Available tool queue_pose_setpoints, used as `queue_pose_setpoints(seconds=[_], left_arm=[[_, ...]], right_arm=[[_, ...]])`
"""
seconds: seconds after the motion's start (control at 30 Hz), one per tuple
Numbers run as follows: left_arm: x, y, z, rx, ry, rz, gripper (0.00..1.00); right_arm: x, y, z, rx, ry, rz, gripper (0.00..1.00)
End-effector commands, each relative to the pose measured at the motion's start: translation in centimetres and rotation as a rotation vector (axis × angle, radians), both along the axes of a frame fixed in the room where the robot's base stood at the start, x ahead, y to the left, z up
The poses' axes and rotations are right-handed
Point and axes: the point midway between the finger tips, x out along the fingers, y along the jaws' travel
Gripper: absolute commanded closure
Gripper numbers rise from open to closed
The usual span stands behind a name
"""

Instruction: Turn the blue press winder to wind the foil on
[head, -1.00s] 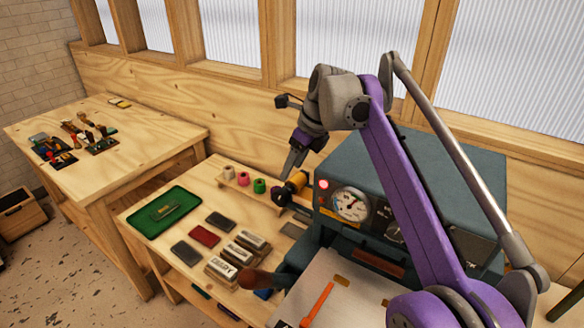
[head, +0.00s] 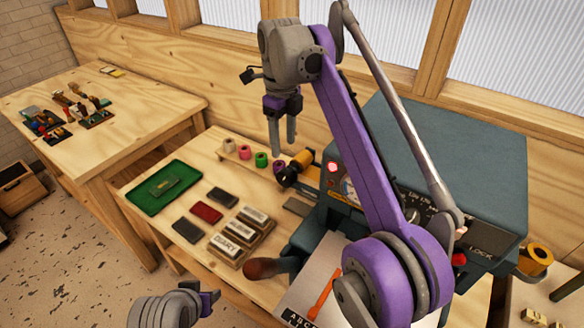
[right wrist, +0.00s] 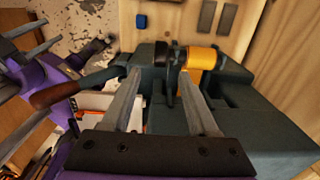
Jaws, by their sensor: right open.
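The winder's dark round knob (head: 287,178) sits on the left side of the blue-grey press (head: 420,130), beside a gold foil roll (head: 302,160). My right gripper (head: 281,148) is open and empty, pointing down just above and behind the knob. In the right wrist view, its two fingers (right wrist: 158,75) stand apart, with the black knob (right wrist: 162,56) and gold roll (right wrist: 202,60) beyond the tips. I see no contact. My left gripper (head: 208,301) is low at the front left in the head view; its two fingers show apart in the right wrist view.
Pink, green and dark rolls (head: 245,154) stand behind the knob. A green tray (head: 163,187), dark and red blocks and label blocks (head: 240,232) lie left of the press. A brown-handled lever (head: 268,268) sticks out in front. Another gold roll (head: 536,257) is at right.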

Motion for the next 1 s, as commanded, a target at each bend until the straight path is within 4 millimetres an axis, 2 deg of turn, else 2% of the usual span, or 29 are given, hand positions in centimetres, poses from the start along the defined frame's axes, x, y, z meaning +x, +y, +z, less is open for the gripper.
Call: queue_pose_setpoints(seconds=[0.13,0.3,0.5,0.7,0.93,0.97,1.0], left_arm=[[0.0,0.0,0.0,0.0,0.0,0.0,0.5],[-0.5,0.0,-0.8,0.0,0.011,0.0,0.5],[-0.9,0.0,-1.4,0.0,0.018,0.0,0.5],[-1.0,0.0,-1.6,0.0,0.02,0.0,0.5],[-1.0,0.0,-1.5,0.0,0.019,0.0,0.5],[-1.0,0.0,-1.5,0.0,0.019,0.0,0.5],[-1.0,0.0,-1.5,0.0,0.019,0.0,0.5]], right_arm=[[-0.1,-0.1,-2.0,0.0,-0.001,-0.001,0.4],[-0.1,-0.1,-5.8,0.0,0.0,-0.001,0.4],[-0.1,-0.1,-8.7,-0.001,-0.001,-0.001,0.4],[0.0,-0.1,-9.7,0.0,-0.004,-0.001,0.4],[0.0,-0.1,-9.7,0.0,-0.004,-0.001,0.4],[0.0,-0.1,-9.7,0.0,-0.004,-0.001,0.42],[0.0,-0.1,-9.7,0.0,-0.004,-0.001,0.49]])
